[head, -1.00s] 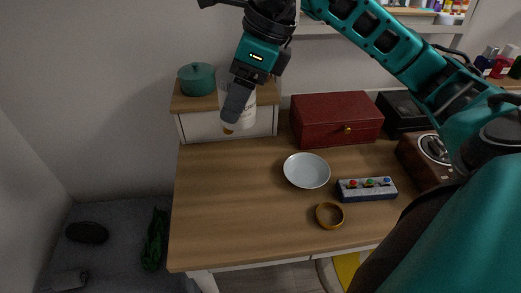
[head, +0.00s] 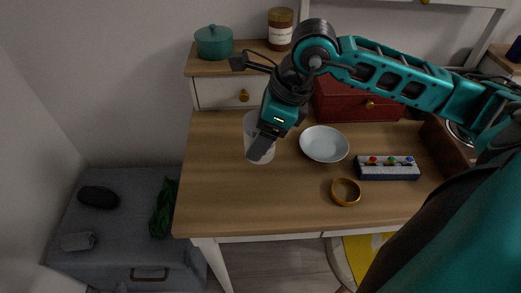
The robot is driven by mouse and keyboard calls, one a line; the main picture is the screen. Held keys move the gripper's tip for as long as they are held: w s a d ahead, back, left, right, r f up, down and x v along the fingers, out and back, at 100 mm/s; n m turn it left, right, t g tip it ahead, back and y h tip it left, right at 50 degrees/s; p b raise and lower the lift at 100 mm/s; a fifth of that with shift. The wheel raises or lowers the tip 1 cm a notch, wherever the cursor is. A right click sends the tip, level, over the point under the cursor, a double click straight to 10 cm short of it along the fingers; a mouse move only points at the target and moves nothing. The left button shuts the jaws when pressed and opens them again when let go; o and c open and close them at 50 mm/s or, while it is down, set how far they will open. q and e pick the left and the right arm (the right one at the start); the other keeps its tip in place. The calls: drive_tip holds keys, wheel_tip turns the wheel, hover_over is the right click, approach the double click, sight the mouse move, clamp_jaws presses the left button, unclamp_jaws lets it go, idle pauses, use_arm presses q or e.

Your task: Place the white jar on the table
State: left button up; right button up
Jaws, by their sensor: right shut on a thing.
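The white jar (head: 252,126) is in the head view, partly hidden behind my right gripper. My right gripper (head: 262,146) is shut on the jar and holds it upright over the left part of the wooden table (head: 225,200). I cannot tell whether the jar's base touches the tabletop. My left gripper is not in view.
A white bowl (head: 324,144) stands just right of the jar. A red chest (head: 350,104) and a raised shelf with a green pot (head: 214,42) stand behind. The table's front left is clear.

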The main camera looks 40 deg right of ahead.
wheel_tip(320, 180, down, 4)
drive_tip(key=shift+f+b, duration=0.1)
drive_tip(key=shift+b, duration=0.3)
drive_tip(key=shift+f, duration=0.15)
drive_tip(key=o, duration=1.3)
